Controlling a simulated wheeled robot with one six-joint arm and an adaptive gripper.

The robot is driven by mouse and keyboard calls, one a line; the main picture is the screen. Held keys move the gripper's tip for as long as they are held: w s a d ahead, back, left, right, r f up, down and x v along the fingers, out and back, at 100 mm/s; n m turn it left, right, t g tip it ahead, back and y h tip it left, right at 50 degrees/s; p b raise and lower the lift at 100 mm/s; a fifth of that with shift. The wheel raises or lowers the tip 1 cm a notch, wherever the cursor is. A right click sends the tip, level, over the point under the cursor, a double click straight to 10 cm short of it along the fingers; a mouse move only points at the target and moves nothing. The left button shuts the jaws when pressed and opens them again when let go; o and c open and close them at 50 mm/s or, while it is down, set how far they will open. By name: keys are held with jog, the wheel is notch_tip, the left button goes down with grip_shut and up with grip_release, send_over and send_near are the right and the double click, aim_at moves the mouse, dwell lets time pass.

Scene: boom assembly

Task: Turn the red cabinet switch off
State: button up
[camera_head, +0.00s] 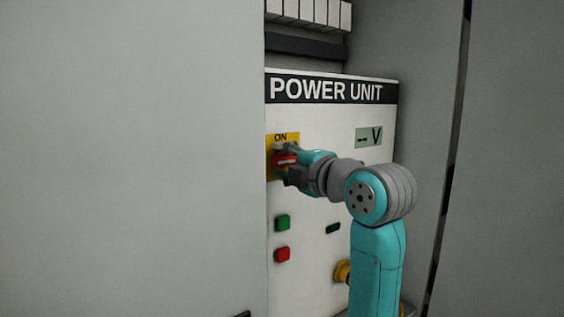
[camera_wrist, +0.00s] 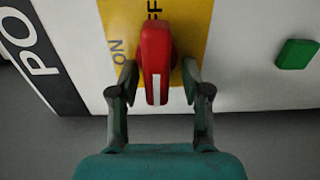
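The red cabinet switch (camera_head: 287,159) sits on a yellow plate marked ON at its top, on the white power unit panel. In the wrist view, the red switch handle (camera_wrist: 155,62) has a white stripe at its lower end. ON is printed to its left, and part of OFF shows above it. My gripper (camera_wrist: 159,72) is open, with one finger on each side of the handle. Narrow gaps show between fingers and handle. In the head view, my gripper (camera_head: 288,167) is at the switch and hides part of it and its plate.
A green button (camera_head: 282,223) and a red button (camera_head: 282,254) are below the switch. A voltage display (camera_head: 368,137) is at upper right. A yellow knob (camera_head: 343,271) is low, beside my arm. A large grey door or wall (camera_head: 130,160) fills the left.

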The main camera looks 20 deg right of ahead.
jog(key=shift+s, duration=0.1)
jog(key=v, duration=1.2)
dwell(0.4)
notch_tip(320, 180, down, 32)
jog(key=s+m+h, duration=0.1)
jog(key=m+h, duration=0.2)
jog(key=m, duration=0.9)
jog(key=s+a+f+m+g+h, duration=0.2)
jog(key=s+f+m, duration=0.5)
jog(key=s+f, duration=1.35)
jog(key=s+r+m, duration=0.1)
jog(key=s+m, duration=0.1)
jog(key=s, duration=1.8)
jog(key=shift+r+m+h, duration=0.2)
jog(key=shift+m+h, duration=0.1)
